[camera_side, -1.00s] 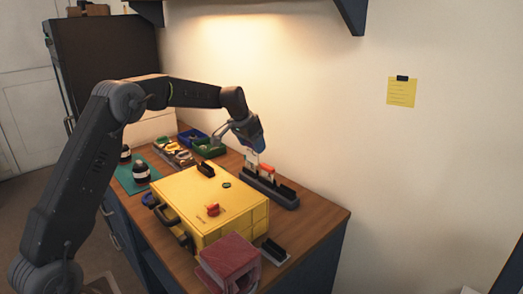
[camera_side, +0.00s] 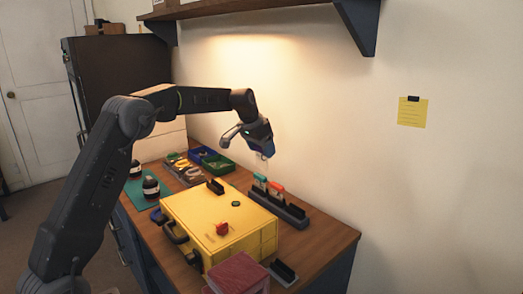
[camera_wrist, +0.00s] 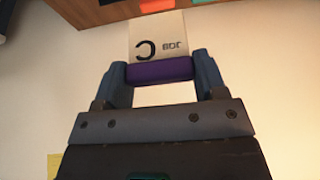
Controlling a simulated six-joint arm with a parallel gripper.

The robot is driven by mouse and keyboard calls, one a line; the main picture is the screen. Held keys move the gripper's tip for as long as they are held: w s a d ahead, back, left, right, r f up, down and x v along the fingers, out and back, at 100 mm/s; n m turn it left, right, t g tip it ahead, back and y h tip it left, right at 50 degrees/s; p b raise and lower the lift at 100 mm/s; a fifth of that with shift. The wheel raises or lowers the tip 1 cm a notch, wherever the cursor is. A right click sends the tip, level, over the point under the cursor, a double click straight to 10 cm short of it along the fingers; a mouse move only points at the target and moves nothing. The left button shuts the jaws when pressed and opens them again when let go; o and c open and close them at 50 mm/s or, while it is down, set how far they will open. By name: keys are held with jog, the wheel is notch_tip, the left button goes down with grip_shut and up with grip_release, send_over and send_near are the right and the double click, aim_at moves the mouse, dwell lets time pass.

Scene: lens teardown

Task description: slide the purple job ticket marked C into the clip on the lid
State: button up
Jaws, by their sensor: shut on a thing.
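The job ticket marked C is a pale card (camera_wrist: 157,37) with a thick purple grip edge (camera_wrist: 158,70). In the wrist view, my gripper (camera_wrist: 160,72) is shut on that purple edge, and the card sticks out past the fingers with its lettering upside down. In the side view, my gripper (camera_side: 262,150) holds the ticket (camera_side: 262,164) in the air above the ticket rack (camera_side: 292,213). The lid (camera_side: 200,207) is the yellow top of a case. A black clip (camera_side: 215,186) stands on its far part, left of and below my gripper.
The rack holds a teal ticket (camera_side: 260,180) and a red ticket (camera_side: 275,188). A red knob (camera_side: 222,228) and green disc (camera_side: 236,203) are on the lid. Another black clip (camera_side: 283,270) is right of the case. Bins (camera_side: 217,165) stand behind; a reddish box (camera_side: 240,272) is in front.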

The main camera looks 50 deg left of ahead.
jog(key=s+a+f, duration=0.3)
jog(key=s+a, duration=0.5)
jog(key=s, duration=0.4)
jog(key=shift+s+f, duration=0.2)
jog(key=shift+s, duration=0.15)
jog(key=shift+f, duration=1.7)
dwell(2.0)
jog(key=o, duration=1)
jog(key=shift+o, duration=0.4)
